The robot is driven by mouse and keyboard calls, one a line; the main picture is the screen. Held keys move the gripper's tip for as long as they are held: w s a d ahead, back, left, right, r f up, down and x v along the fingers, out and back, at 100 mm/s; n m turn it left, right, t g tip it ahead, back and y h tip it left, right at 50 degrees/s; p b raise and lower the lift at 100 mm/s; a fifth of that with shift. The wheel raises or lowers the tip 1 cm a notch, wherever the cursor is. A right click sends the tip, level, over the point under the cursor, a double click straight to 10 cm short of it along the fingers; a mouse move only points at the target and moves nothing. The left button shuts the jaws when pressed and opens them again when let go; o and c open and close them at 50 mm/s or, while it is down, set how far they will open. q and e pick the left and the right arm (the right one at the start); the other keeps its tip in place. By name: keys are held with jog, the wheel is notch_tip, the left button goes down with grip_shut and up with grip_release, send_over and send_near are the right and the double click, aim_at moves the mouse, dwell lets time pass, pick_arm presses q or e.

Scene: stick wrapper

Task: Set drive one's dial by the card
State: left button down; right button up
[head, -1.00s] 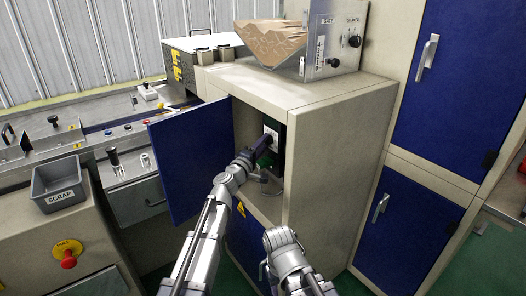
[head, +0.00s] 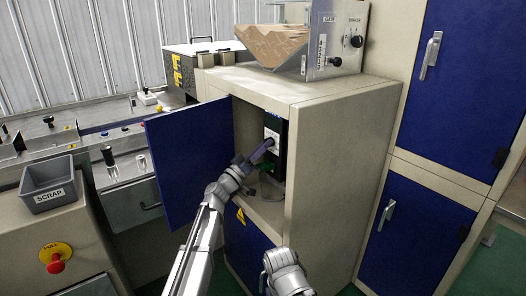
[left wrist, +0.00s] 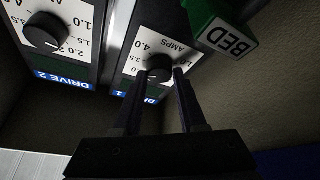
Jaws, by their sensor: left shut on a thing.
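In the left wrist view, upside down, the drive 1 panel (left wrist: 136,62) has a white scale marked AMPS and a black dial (left wrist: 159,69). My left gripper (left wrist: 166,76) has its two fingers on either side of this dial and is shut on it. The drive 2 panel (left wrist: 72,18) with its own black dial (left wrist: 44,32) is beside it. In the head view my left gripper (head: 268,146) reaches into the open cabinet to a white-faced panel (head: 272,137). The dial's exact setting is hard to read. I cannot make out a card.
A green block lettered BED (left wrist: 228,32) hangs close to the drive 1 dial. The blue cabinet door (head: 187,160) stands open left of my left arm. The cabinet's side wall (head: 335,180) bounds the right. A grey SCRAP bin (head: 48,184) sits at left.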

pick_arm(q)
jog(key=shift+m+g+h, duration=0.5)
jog(key=shift+m+h, duration=0.1)
jog(key=shift+m, duration=0.9)
jog(key=shift+c, duration=2.4)
grip_release()
jog(key=shift+f+b, duration=0.1)
jog(key=shift+b, duration=0.2)
jog(key=b+v, duration=0.3)
jog(key=v, duration=0.4)
jog(key=shift+s+a, duration=0.15)
jog(key=shift+a, duration=0.1)
jog(key=shift+f, duration=0.15)
